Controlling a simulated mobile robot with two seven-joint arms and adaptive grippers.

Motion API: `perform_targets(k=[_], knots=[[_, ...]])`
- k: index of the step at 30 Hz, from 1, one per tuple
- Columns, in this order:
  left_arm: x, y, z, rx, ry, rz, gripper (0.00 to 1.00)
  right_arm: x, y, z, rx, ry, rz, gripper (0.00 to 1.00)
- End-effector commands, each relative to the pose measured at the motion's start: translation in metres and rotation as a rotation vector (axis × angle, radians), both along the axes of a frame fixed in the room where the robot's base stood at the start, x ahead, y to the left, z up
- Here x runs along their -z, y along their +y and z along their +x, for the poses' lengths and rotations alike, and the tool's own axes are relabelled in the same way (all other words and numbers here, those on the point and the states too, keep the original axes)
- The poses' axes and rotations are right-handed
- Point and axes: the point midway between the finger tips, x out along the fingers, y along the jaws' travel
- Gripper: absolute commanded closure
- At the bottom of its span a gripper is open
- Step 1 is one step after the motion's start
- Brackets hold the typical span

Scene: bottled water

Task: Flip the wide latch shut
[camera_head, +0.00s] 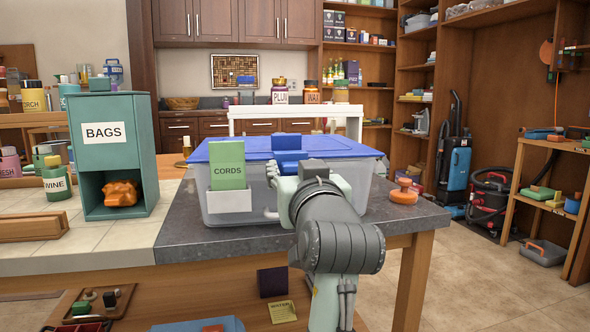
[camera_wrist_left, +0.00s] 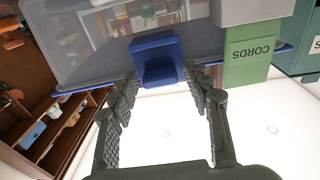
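A clear plastic bin (camera_head: 245,205) with a blue lid (camera_head: 225,152) stands on the dark end of the counter. The wide blue latch (camera_head: 286,143) is at the lid's front edge; in the left wrist view the latch (camera_wrist_left: 154,47) appears to stick out from the bin rather than lie flat. My left gripper (camera_head: 272,190) is in front of the bin, just below the latch and mostly hidden by my arm. In the left wrist view its fingers (camera_wrist_left: 165,88) are spread and empty, with the latch just beyond the gap between their tips. My right gripper is not in view.
A green CORDS card (camera_head: 228,172) sits in a white holder on the bin's front, left of the gripper. A teal BAGS dispenser (camera_head: 105,165) stands further left. An orange knob-like object (camera_head: 403,193) lies on the counter to the right.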

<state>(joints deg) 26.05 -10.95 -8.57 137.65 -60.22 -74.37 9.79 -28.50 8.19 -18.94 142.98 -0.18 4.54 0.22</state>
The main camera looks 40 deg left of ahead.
Motion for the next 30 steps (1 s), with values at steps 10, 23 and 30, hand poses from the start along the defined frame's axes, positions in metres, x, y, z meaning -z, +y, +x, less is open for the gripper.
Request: perform_targets(k=[10,23,30], knots=[[-0.003,0.0,0.0,-0.001,-0.001,0.0,0.45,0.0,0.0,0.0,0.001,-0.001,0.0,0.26],[-0.075,0.0,0.0,0.0,-0.006,-0.002,0.45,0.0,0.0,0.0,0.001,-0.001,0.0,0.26],[-0.098,0.0,0.0,0.0,-0.001,0.0,0.45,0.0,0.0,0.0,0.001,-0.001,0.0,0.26]])
